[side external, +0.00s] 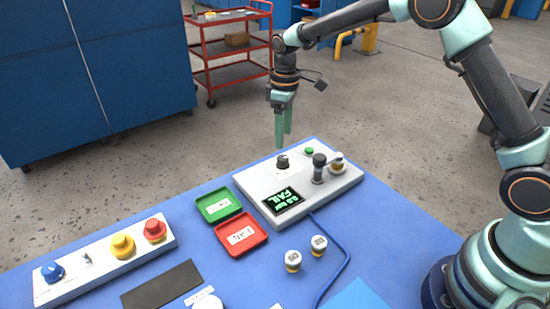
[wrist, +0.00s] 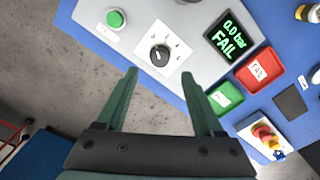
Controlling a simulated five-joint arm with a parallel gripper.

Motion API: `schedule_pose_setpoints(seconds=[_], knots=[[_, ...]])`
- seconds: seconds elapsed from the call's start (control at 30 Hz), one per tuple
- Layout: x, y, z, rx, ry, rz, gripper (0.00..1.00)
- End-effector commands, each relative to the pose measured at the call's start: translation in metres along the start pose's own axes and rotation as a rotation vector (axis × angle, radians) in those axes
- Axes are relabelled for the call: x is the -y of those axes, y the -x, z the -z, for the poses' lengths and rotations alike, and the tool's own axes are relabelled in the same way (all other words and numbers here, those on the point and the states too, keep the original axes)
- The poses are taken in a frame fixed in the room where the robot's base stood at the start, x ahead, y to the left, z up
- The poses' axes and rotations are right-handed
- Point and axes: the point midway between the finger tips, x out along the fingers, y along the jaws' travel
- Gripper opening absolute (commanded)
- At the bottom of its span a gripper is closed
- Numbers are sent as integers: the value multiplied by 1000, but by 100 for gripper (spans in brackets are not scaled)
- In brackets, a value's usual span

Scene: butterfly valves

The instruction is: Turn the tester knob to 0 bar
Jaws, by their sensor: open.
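The tester (side external: 262,187) is a light grey box on the blue table. Its black tester knob (side external: 283,162) stands on a white dial plate; it also shows in the wrist view (wrist: 160,55), with a pale pointer mark on it. The display (wrist: 230,36) reads "0.0 bar FAIL" in green. My gripper (side external: 283,145) points down above the knob, apart from it. In the wrist view my gripper (wrist: 165,82) is open and empty, with its fingertips on either side below the knob in the picture. The dial's small marks are too small to read.
A green button (side external: 309,151) and a fixture with a dark-topped clamp (side external: 319,165) sit on the tester. A green tray (side external: 219,204) and red tray (side external: 241,234) lie beside it. Two small valves (side external: 293,260) stand in front. A button panel (side external: 105,258) is at left.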

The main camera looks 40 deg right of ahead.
Motion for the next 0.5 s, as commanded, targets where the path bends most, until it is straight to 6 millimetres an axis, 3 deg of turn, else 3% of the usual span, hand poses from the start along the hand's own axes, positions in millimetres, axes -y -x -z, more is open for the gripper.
schedule_pose_setpoints(seconds=[0.2,0.5], knots=[[0,34,0,-1,0,-1,69],[0,46,0,0,0,0,69]])
